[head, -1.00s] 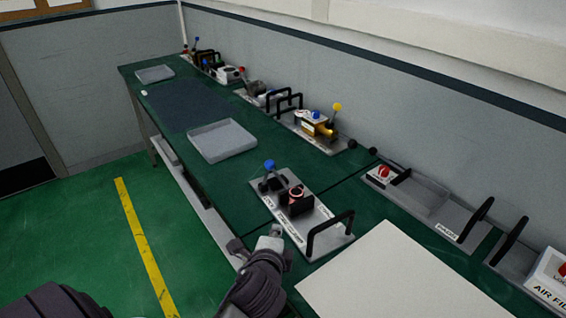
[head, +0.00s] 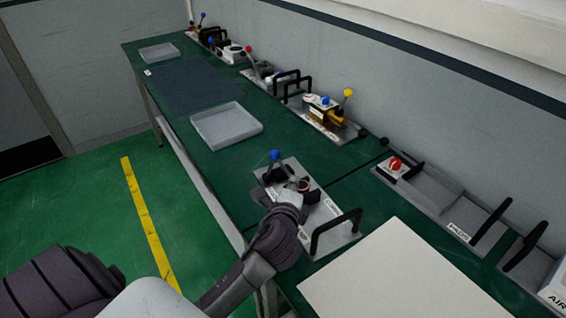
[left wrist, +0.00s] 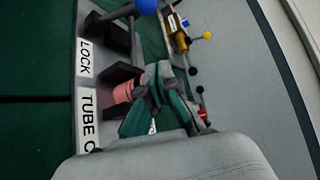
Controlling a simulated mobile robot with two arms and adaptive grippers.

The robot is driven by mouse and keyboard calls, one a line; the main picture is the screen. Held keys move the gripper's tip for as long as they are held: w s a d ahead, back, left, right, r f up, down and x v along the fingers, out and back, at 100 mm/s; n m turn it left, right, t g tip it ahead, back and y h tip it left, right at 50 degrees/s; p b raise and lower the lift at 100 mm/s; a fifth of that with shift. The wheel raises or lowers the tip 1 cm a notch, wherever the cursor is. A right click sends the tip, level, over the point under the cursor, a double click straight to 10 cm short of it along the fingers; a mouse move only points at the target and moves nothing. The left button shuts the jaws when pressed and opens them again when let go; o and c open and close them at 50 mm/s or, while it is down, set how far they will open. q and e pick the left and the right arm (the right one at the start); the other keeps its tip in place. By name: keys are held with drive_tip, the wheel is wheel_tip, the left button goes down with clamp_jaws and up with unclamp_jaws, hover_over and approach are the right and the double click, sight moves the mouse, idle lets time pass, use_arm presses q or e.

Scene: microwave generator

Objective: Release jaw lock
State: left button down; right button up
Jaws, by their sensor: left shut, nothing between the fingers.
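The jaw fixture is a grey plate (head: 328,238) with black jaws, a black handle and labels, on the green bench. Its lever has a blue ball knob (head: 274,155), upright at the plate's far left end; the knob also shows in the left wrist view (left wrist: 145,5). A label reading LOCK (left wrist: 85,58) lies beside the jaws. A pinkish ring-shaped part (left wrist: 124,91) sits at the black jaw block (left wrist: 122,73). My left gripper (head: 298,186) is shut and empty over the plate beside the pink part, nearer than the knob. It hides part of the jaws. My right gripper is not in view.
A white board (head: 400,280) lies at the right front of the bench. An empty grey tray (head: 226,126) stands behind the fixture. Other fixtures with yellow (head: 348,93) and red knobs line the wall side. A black handle (head: 337,230) rises from the plate's near end.

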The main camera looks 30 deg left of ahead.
use_arm(q)
drive_tip(key=x, duration=0.5)
drive_tip(key=shift+w+a+p, duration=0.15)
drive_tip(key=shift+w+p, duration=0.2)
drive_tip(key=shift+p, duration=0.05)
drive_tip(key=a, duration=0.1)
drive_tip(key=a+p, duration=0.1)
drive_tip(key=a, duration=0.1)
drive_tip(key=shift+a+r, duration=0.1)
drive_tip(key=shift+r, duration=0.15)
drive_tip(key=shift+a+p, duration=0.3)
drive_tip(key=shift+p, duration=0.05)
drive_tip(key=shift+s+a, duration=0.1)
drive_tip(key=shift+a, duration=0.05)
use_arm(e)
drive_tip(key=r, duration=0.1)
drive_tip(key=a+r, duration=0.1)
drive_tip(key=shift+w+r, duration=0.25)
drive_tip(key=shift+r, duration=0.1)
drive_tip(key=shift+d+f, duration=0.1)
use_arm(q)
drive_tip(key=shift+s+b, duration=0.1)
drive_tip(key=shift+b, duration=0.4)
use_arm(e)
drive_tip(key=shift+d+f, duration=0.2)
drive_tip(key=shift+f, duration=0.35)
